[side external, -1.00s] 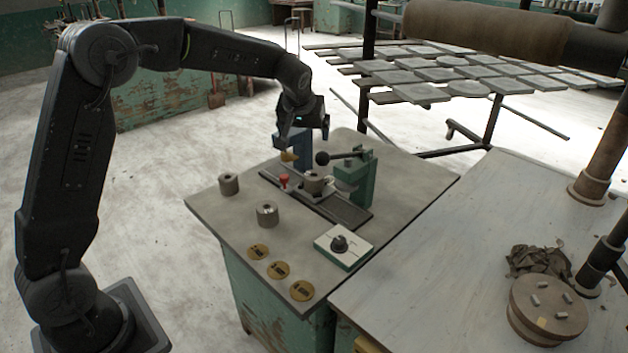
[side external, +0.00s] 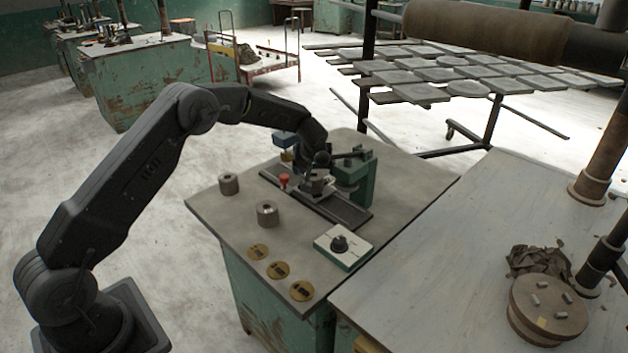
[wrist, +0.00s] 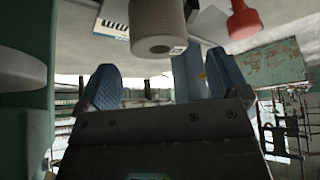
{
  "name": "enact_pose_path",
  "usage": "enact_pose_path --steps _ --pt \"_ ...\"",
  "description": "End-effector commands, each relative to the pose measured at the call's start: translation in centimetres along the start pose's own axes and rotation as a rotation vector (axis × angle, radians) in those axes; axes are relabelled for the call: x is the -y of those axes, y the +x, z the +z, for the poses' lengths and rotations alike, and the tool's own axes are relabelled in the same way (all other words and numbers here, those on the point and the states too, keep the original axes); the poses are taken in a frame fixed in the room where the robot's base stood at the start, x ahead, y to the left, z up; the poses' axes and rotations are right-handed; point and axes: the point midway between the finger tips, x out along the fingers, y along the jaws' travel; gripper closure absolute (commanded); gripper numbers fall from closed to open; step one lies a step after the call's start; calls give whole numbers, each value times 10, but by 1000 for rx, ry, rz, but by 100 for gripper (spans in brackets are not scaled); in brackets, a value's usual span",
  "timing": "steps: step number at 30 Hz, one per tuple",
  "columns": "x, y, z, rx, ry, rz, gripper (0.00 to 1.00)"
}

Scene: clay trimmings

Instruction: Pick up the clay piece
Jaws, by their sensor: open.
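A grey, ribbed cylinder with a hole in its end, apparently the clay piece (wrist: 157,38), shows upside down at the top middle of the wrist view. In the side view the clay piece (side external: 317,187) sits in the fixture on the bench, partly hidden by the arm and a lever. My gripper (wrist: 163,82) is open, with its two blue fingers spread apart and nothing between them. It is close to the clay piece; the fingers do not appear to touch it. In the side view the fingertips are mostly hidden.
A green lever press (side external: 352,180) with a black ball handle stands close beside the piece. A red knob (side external: 283,181) and a blue-topped post (side external: 285,141) stand to its left. Two loose cylinders (side external: 228,184) (side external: 267,214), a dial box (side external: 343,247) and brass discs (side external: 279,270) lie nearer.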

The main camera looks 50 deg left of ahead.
Motion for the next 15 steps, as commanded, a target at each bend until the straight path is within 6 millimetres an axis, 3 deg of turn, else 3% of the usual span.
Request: enact_pose_path --steps 3,7,15 --pt "0 17 11 3 4 -2 7" --pt "0 35 8 0 1 -1 7" --pt "0 43 8 -1 1 0 7"
